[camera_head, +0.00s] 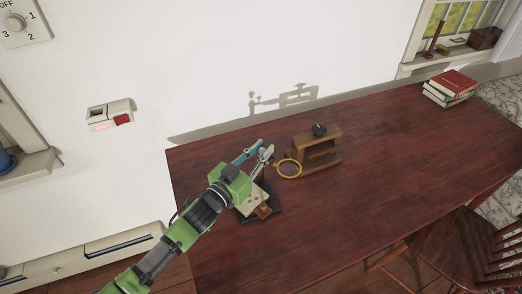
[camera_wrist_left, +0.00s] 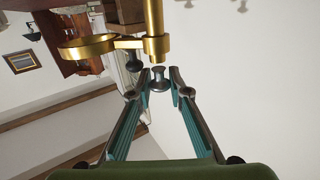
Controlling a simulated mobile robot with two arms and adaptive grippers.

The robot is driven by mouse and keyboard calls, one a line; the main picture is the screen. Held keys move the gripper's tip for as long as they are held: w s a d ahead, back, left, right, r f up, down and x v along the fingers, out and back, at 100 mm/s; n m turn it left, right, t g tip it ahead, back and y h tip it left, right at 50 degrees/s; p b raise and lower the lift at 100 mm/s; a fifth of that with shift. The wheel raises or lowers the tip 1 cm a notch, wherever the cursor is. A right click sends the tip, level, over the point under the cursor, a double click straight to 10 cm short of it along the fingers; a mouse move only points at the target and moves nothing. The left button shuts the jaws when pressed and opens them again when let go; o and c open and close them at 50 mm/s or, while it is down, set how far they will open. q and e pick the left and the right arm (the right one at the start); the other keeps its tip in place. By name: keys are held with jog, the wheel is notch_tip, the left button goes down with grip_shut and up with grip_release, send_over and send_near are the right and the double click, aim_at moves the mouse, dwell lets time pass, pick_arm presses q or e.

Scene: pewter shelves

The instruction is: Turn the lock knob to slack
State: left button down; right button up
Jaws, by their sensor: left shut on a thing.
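A brass magnifier stands on the dark red table, its ring (camera_head: 300,171) held out to the right of my left gripper (camera_head: 267,152). In the left wrist view its brass post (camera_wrist_left: 155,25) and ring (camera_wrist_left: 88,48) show close up. A small grey lock knob (camera_wrist_left: 159,83) sits beside the post, between the tips of my left gripper (camera_wrist_left: 159,76). The gripper is shut on the knob, with a fingertip on each side. In the head view the knob is hidden by my gripper. My right gripper is in neither view.
A small wooden stand (camera_head: 328,140) with a dark object on top is right of the magnifier. Books (camera_head: 450,84) lie at the table's far right. The table's (camera_head: 370,190) middle is clear. A chair (camera_head: 455,245) stands at front right.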

pick_arm(q)
jog(key=shift+d+r+n+t+y+b, duration=0.15)
jog(key=shift+n+t+y+b, duration=0.3)
jog(key=shift+n+t+y, duration=0.6)
jog(key=shift+n+y, duration=0.25)
jog(key=shift+y, duration=0.5)
jog(key=c, duration=1.9)
grip_release()
jog(key=shift+a, duration=0.2)
